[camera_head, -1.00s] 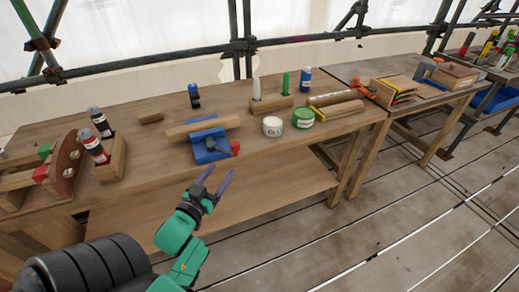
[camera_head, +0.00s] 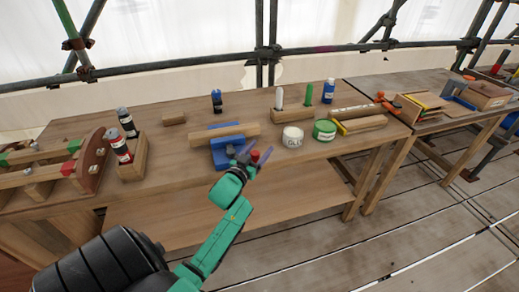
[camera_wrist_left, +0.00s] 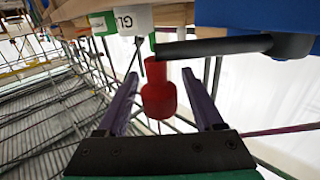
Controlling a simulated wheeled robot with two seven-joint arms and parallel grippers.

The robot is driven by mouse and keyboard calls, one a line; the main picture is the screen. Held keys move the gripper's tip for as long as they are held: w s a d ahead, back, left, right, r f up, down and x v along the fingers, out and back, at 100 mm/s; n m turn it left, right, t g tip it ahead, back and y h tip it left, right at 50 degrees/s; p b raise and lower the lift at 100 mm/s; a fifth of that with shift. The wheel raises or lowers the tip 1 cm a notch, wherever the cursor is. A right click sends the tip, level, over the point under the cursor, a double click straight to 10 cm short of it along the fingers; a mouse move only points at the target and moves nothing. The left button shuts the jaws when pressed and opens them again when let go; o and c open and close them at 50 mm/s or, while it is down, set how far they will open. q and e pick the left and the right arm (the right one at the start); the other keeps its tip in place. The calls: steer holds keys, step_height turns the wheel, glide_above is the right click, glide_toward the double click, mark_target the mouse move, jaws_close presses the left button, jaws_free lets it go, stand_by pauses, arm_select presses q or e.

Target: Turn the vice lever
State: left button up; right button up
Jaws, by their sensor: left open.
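The blue vice (camera_head: 224,152) stands at the front edge of the workbench with a wooden cylinder (camera_head: 200,135) lying across it. A red knob (camera_wrist_left: 158,92) at the lever's end sits between my left gripper's two purple fingers. My left gripper (camera_head: 255,156) is open around the knob, with a gap visible on each side. In the head view the fingers partly hide the lever and red knob (camera_head: 255,155). My right gripper is out of view.
A white glue tub (camera_head: 292,137) and a green tub (camera_head: 324,130) stand just right of the vice. A wooden holder with bottles (camera_head: 130,160) is to the left. A small blue-and-black item (camera_head: 216,100) stands behind. A lower shelf (camera_head: 150,207) lies beneath the bench top.

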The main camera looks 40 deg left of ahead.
arm_select(q)
jaws_close()
steer(key=shift+f, duration=0.1)
stand_by(1.2)
